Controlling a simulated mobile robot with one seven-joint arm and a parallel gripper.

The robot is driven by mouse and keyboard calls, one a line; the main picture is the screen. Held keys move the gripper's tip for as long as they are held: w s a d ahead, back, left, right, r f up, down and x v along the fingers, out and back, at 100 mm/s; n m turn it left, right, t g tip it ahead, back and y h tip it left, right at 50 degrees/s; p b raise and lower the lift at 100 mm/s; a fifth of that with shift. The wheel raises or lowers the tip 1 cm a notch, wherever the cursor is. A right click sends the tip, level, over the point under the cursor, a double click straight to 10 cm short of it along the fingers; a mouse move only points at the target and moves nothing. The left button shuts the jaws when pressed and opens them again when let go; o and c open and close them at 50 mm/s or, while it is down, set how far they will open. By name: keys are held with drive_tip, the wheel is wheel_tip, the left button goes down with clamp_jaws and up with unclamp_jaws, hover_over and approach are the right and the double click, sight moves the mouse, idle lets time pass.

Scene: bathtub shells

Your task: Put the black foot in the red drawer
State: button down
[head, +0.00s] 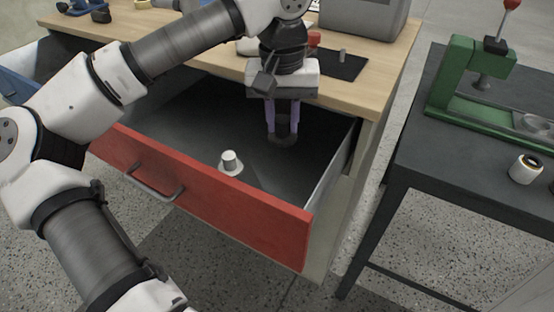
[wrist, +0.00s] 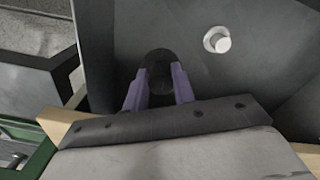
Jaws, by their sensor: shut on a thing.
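The red drawer (head: 203,194) is pulled out from the wooden workbench, and its dark inside is open to view. My gripper (head: 283,136) reaches down over the right part of the drawer. Its purple fingers are shut on the black foot (head: 282,141), which is dark and hard to make out against the drawer floor. In the wrist view the black foot (wrist: 159,64) shows as a dark round shape between the fingertips (wrist: 159,80). I cannot tell whether it touches the drawer floor.
A white flanged piece (head: 231,163) stands in the drawer near its front; it also shows in the wrist view (wrist: 217,40). A black mat (head: 342,64) and a grey box (head: 362,17) are on the benchtop. A dark table (head: 450,150) with a green press (head: 462,80) stands to the right.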

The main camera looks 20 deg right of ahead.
wheel_tip(320, 180, down, 11)
drive_tip(key=shift+f+b, duration=0.1)
drive_tip(key=shift+b, duration=0.4)
drive_tip(key=shift+f, duration=0.2)
drive_tip(key=c, duration=1.1)
unclamp_jaws()
drive_tip(key=shift+c, duration=0.2)
drive_tip(key=shift+r, duration=0.1)
wheel_tip(320, 180, up, 12)
drive_tip(key=shift+w+a+r+p, duration=0.1)
drive_tip(key=shift+p, duration=0.55)
